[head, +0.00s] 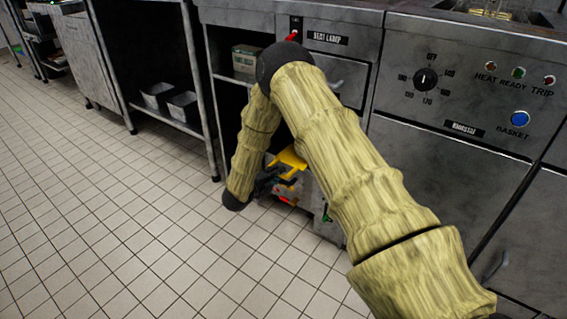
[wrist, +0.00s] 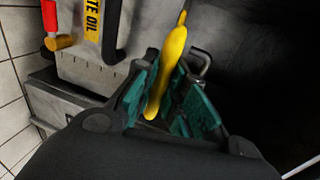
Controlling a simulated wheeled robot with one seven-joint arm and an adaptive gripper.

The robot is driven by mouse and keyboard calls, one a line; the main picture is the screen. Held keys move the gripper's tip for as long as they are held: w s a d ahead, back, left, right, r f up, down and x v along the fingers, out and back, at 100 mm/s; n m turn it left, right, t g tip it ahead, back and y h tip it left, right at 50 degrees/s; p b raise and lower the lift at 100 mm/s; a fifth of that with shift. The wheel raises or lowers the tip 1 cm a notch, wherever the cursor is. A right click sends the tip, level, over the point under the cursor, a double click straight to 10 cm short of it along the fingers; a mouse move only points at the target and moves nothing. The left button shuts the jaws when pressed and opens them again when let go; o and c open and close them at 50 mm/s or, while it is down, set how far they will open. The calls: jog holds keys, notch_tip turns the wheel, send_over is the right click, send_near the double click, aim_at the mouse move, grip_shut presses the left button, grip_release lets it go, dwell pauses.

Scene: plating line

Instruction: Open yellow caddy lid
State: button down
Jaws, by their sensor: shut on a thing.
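The yellow lid (head: 291,157) shows in the head view, low beside the cabinets, tilted above the grey caddy body (head: 303,189). My gripper (head: 267,180) is at the left side of the lid, partly hidden by my arm. In the wrist view the lid is seen edge-on as a narrow yellow strip (wrist: 168,80) between the teal finger pads. My gripper (wrist: 166,98) is shut on it. The pale caddy side (wrist: 82,68) with a yellow label ending in "TE OIL" lies at the upper left. The hinge and the caddy's inside cannot be made out.
Steel cabinets with a control panel (head: 470,85) stand at the right. A shelf unit with dark bins (head: 182,106) stands to the left. The tiled floor (head: 110,220) is clear in front. A red and yellow part (wrist: 55,25) sits beside the label.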

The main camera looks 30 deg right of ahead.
jog(key=p+v, duration=0.1)
jog(key=v, duration=0.1)
jog(key=f+v, duration=0.1)
jog(key=v, duration=0.2)
jog(key=shift+s+a+f+p, duration=0.1)
jog(key=shift+s+a+p, duration=0.05)
jog(key=shift+a+p, duration=0.2)
jog(key=c, duration=1.5)
grip_release()
jog(key=shift+o, duration=0.2)
jog(key=shift+d, duration=0.1)
jog(key=v, duration=1.2)
